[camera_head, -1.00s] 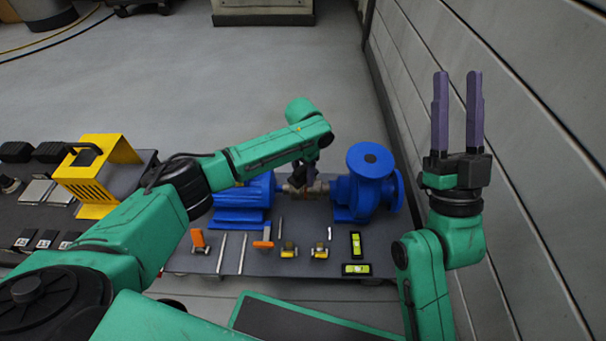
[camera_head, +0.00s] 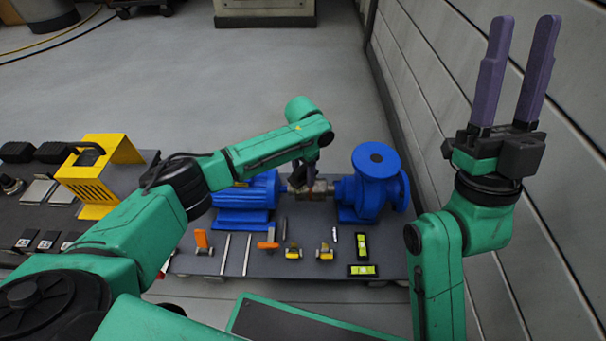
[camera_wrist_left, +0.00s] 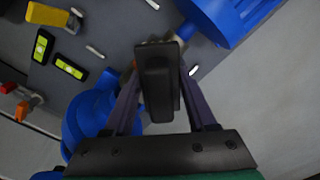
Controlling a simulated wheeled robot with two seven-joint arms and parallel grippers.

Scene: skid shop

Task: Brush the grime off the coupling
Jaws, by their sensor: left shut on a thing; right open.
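The coupling (camera_head: 321,188) is a greyish metal piece on the shaft between the blue motor (camera_head: 243,203) and the blue pump (camera_head: 377,188). My left gripper (camera_head: 306,184) is at the coupling, pointing down, and partly hides it. In the left wrist view my left gripper (camera_wrist_left: 160,85) is shut on a dark block-shaped thing, apparently the brush (camera_wrist_left: 157,75). The brush covers most of the coupling there; whether its bristles touch, and any grime, cannot be made out. My right gripper (camera_head: 508,130) is open and empty, pointing up near the wall.
A yellow bracket (camera_head: 97,172) and dark boxes stand at the left. The panelled wall (camera_head: 450,110) is close on the right.

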